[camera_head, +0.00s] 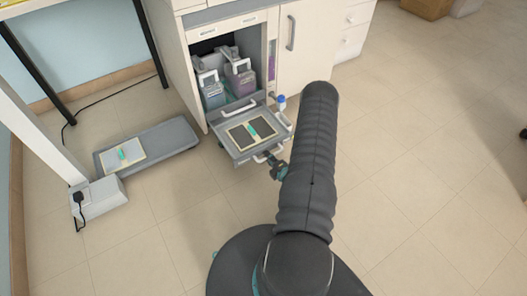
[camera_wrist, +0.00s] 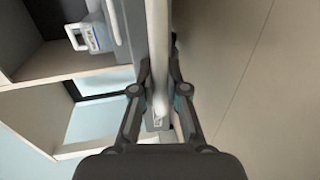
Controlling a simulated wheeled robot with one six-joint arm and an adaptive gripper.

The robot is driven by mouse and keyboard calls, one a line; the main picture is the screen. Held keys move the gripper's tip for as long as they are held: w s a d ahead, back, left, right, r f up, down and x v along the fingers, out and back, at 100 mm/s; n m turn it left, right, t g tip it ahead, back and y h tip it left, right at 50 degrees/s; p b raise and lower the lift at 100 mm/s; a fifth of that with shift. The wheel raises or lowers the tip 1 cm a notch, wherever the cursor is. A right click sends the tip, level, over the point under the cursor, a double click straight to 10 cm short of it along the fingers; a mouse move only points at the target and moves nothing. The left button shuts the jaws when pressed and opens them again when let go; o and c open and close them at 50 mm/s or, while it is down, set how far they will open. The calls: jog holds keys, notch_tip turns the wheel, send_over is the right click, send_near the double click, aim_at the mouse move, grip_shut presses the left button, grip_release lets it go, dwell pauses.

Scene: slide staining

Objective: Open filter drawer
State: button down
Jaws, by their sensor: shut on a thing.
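The filter drawer (camera_head: 226,142) is a grey tray that stands out from the front of the cabinet. On it lies a dark panel in a light frame, with a small green piece in its middle. The drawer's white handle (camera_head: 265,155) is on its front edge. My gripper (camera_head: 277,168) is at this front edge, partly hidden by my arm. In the wrist view the white handle (camera_wrist: 158,45) runs between the two fingers of my gripper (camera_wrist: 159,92), which are closed on it.
The open cabinet bay above holds grey and purple containers (camera_head: 241,82) with handles. A blue-capped bottle (camera_head: 281,101) stands at the drawer's right side. A closed door (camera_head: 304,50) is to the right. A grey platform (camera_head: 172,138) lies on the floor at left.

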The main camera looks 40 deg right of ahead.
jog(key=shift+s, duration=0.3)
jog(key=c, duration=1.2)
grip_release()
jog(key=v, duration=1.2)
